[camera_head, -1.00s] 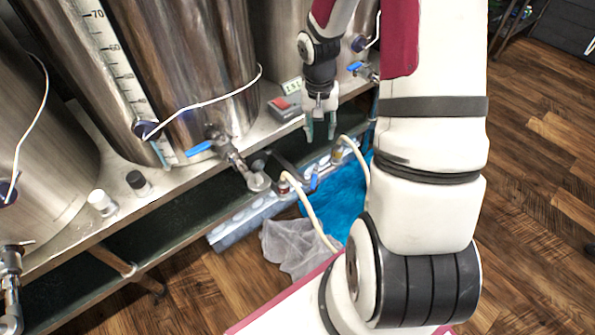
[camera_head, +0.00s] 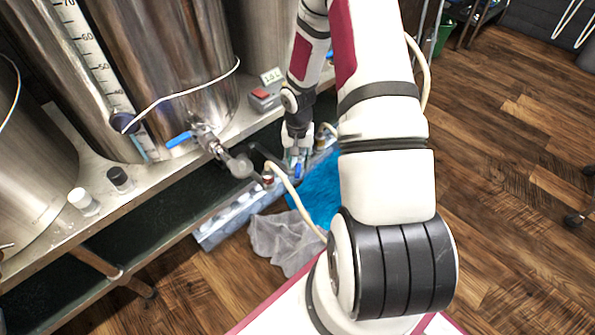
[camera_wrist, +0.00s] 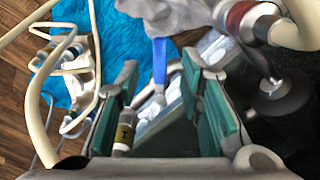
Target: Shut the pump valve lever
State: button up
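The pump valve lever (camera_head: 298,169) is a small blue handle low beside the shelf, partly hidden by my gripper in the head view. In the head view my gripper (camera_head: 296,157) points down over the valve. How deep the lever sits between the fingers I cannot tell.
A cream hose (camera_head: 291,190) curves close to the valve; its red-collared fitting (camera_wrist: 238,17) is at the upper right. A tank valve with another blue lever (camera_head: 179,139) stands left. A red-and-grey box (camera_head: 263,98) sits on the shelf. Blue cloth (camera_head: 320,190) and grey cloth (camera_head: 282,242) lie below.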

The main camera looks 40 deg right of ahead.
aim_at(298, 171)
jog(key=shift+f+b, duration=0.6)
jog(key=shift+f, duration=1.3)
jog(key=shift+c, duration=0.5)
grip_shut()
